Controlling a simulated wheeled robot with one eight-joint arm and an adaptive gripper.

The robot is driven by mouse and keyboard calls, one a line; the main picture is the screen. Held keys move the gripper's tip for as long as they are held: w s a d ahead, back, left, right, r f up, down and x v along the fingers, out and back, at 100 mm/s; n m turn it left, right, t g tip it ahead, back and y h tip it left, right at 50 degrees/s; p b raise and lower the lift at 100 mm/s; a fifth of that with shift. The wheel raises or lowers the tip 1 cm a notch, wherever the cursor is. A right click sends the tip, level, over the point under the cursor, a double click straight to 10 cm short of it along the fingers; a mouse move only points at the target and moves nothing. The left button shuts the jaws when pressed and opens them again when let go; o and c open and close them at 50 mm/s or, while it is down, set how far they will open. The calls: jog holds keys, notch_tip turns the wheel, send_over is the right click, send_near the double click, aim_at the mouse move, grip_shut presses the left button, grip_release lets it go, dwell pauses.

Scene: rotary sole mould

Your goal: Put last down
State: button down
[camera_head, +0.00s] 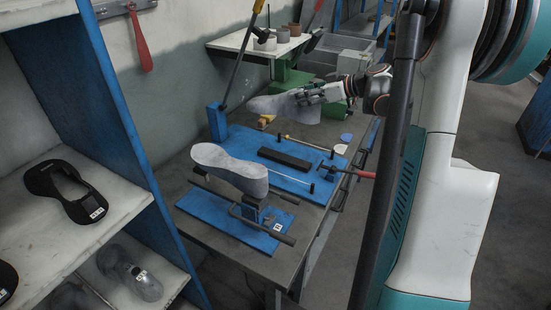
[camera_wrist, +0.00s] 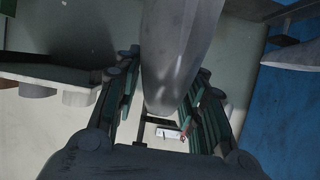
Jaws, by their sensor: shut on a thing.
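My gripper (camera_head: 308,95) is shut on a grey shoe last (camera_head: 268,105), held roughly level above the far part of the blue base plate (camera_head: 275,172). In the wrist view the last (camera_wrist: 172,50) runs between the green-black fingers of my gripper (camera_wrist: 163,80), its rounded end towards the camera. A small white label (camera_wrist: 168,133) shows near that end. A second grey last (camera_head: 230,165) rests sole up on a metal stand on a smaller blue plate (camera_head: 235,232) at the front of the bench.
The dark bench (camera_head: 182,180) carries a black bar (camera_head: 284,159), thin rods and a red-handled clamp (camera_head: 355,173). A blue post (camera_head: 217,122) with a long lever rises at the back left. A shelf (camera_head: 115,190) with a black sole-shaped piece (camera_head: 66,190) stands left.

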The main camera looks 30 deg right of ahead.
jog(key=shift+s+d+f, duration=0.1)
jog(key=shift+d+f, duration=0.15)
jog(key=shift+f, duration=0.1)
notch_tip(320, 180, down, 19)
jog(key=b, duration=0.6)
jog(key=shift+b, duration=0.3)
jog(key=c, duration=1)
grip_release()
jog(key=shift+c, duration=0.2)
jog(key=p+v, duration=0.3)
jog(key=v, duration=0.9)
